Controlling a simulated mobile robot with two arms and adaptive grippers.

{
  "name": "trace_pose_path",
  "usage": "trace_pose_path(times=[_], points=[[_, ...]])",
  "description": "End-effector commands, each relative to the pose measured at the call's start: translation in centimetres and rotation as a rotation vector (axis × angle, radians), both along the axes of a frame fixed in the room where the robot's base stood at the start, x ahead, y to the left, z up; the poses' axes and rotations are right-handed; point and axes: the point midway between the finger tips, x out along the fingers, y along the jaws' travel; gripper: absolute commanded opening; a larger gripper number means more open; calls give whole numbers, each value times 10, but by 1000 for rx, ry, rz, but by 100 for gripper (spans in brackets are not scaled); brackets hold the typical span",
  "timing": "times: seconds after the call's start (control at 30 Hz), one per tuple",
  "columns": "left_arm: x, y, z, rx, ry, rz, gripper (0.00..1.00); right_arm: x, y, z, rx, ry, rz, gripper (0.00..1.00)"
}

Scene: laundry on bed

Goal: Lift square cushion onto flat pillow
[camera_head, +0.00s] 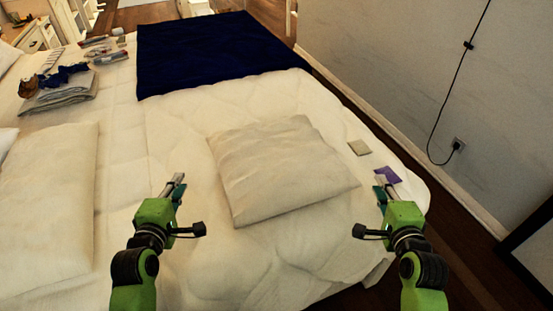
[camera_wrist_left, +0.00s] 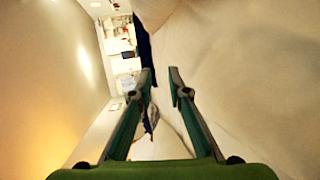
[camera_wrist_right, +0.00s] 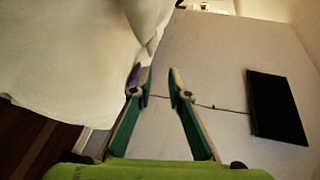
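The square cushion (camera_head: 280,168) is off-white and lies flat on the bed, between my two grippers in the head view. The flat pillow (camera_head: 48,205) is cream and lies on the bed at the left. My left gripper (camera_head: 178,180) is just left of the cushion, apart from it. Its fingers show a gap with nothing between them in the left wrist view (camera_wrist_left: 161,78). My right gripper (camera_head: 381,181) is right of the cushion, near the bed's right edge. Its fingers also stand apart and empty in the right wrist view (camera_wrist_right: 159,76).
A dark blue blanket (camera_head: 205,50) covers the bed's far part. Folded cloths (camera_head: 60,95) lie at the far left. A purple item (camera_head: 388,174) and a small grey-green square (camera_head: 359,147) lie right of the cushion. A wall (camera_head: 420,75) stands beyond the bed's right edge.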

Motion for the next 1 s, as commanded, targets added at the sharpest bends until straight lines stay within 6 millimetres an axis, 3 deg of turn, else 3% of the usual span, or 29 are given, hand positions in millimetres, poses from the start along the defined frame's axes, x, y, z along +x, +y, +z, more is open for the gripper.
trace_pose_path(times=[0.27,0.8,1.0], points=[[16,0,-4,3,0,-2,17,16,1,-4,-2,0,3,17],[116,0,-29,4,2,-2,17,116,0,-29,-5,2,2,17],[138,-2,-35,3,2,-2,17,138,3,-35,-2,2,3,17]])
